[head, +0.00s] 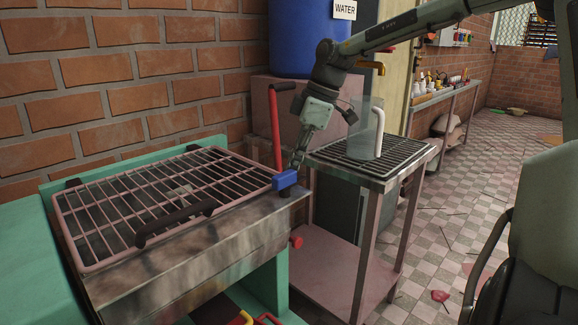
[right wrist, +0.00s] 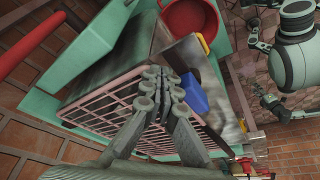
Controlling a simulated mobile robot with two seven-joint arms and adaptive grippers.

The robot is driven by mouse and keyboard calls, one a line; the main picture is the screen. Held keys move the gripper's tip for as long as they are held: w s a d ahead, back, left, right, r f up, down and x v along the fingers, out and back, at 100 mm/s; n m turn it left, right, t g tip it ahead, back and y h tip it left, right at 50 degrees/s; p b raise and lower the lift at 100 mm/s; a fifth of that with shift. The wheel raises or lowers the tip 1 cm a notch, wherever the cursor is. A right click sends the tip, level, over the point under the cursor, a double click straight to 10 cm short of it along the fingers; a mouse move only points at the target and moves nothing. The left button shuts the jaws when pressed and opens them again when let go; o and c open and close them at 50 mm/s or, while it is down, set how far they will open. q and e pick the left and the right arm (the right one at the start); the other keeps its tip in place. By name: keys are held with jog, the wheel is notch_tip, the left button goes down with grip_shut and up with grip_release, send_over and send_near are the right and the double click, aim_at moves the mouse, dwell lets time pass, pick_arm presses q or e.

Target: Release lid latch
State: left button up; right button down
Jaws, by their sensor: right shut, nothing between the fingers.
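The lid is a pinkish wire grate (head: 160,200) with a black handle (head: 176,224), lying flat on top of a metal-fronted hopper (head: 200,265). A blue latch block (head: 285,180) sits at the lid's right corner, and it also shows in the right wrist view (right wrist: 194,93). My right gripper (head: 297,160) reaches down from the upper right, its fingertips right beside the blue latch. In the right wrist view its fingers (right wrist: 163,92) are together and empty, just left of the latch. I cannot tell whether they touch it. My left gripper is not clearly seen.
A red lever (head: 276,128) with a black grip stands just behind the latch. To the right, a clear pitcher (head: 366,130) stands on a small grated table (head: 425,150). A blue water barrel (head: 300,35) and brick wall are behind.

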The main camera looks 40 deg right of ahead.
pick_arm(q)
jog(key=shift+w+d, duration=0.25)
jog(key=shift+d, duration=0.2)
pick_arm(e)
jog(key=shift+s+d+f, duration=0.1)
jog(key=shift+s+d, duration=0.05)
jog(key=shift+s, duration=0.15)
pick_arm(q)
jog(key=shift+f, duration=0.1)
jog(key=shift+a, duration=0.15)
